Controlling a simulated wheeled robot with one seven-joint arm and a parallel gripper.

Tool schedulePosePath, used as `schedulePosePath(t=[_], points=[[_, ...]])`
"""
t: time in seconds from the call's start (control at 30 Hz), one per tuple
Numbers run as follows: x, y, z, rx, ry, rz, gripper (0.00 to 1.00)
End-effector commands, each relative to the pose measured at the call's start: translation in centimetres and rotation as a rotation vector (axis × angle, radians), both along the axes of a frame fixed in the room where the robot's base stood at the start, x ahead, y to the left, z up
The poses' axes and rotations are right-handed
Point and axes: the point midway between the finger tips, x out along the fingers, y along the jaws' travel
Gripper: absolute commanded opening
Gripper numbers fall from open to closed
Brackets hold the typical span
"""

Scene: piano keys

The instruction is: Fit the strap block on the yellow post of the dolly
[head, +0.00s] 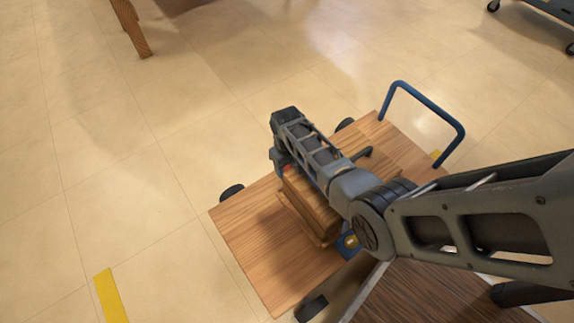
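The dolly (245,235) is a flat wooden platform on dark wheels with a blue tube handle (428,105) at its far right end. A wooden piece like a stacked block or box (318,222) sits mid-platform, partly under my arm. A small blue piece with a yellow round centre (350,242) shows at the platform's near edge, just below my elbow. I cannot tell whether it is the strap block, the post, or both together.
A dark wood-grain surface (430,295) with a pale edge lies close at the lower right. A wooden table leg (132,30) stands at the top left, and a dark wheeled cart (540,22) at the top right. Yellow tape (111,297) marks the otherwise clear tiled floor at left.

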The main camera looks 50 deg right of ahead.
Motion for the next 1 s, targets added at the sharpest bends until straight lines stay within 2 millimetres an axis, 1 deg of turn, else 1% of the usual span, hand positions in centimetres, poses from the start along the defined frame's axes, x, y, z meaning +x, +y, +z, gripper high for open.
schedulePosePath(t=[0.03, 0.07, 0.33, 0.5, 0.57, 0.7, 1.0], points=[[0.0, 0.0, 0.03, 0.0, 0.0, 0.0, 0.2], [0.0, 0.0, 0.03, 0.0, 0.0, 0.0, 0.54], [-0.02, 0.01, 0.01, 0.0, 0.001, 0.0, 0.8], [-0.04, 0.02, 0.0, 0.0, 0.001, 0.0, 0.81], [-0.05, 0.02, -0.01, 0.0, 0.001, 0.0, 0.86], [-0.05, 0.02, -0.01, 0.0, 0.001, 0.0, 0.99], [-0.03, 0.02, 0.21, 0.0, 0.001, 0.0, 1.0]])
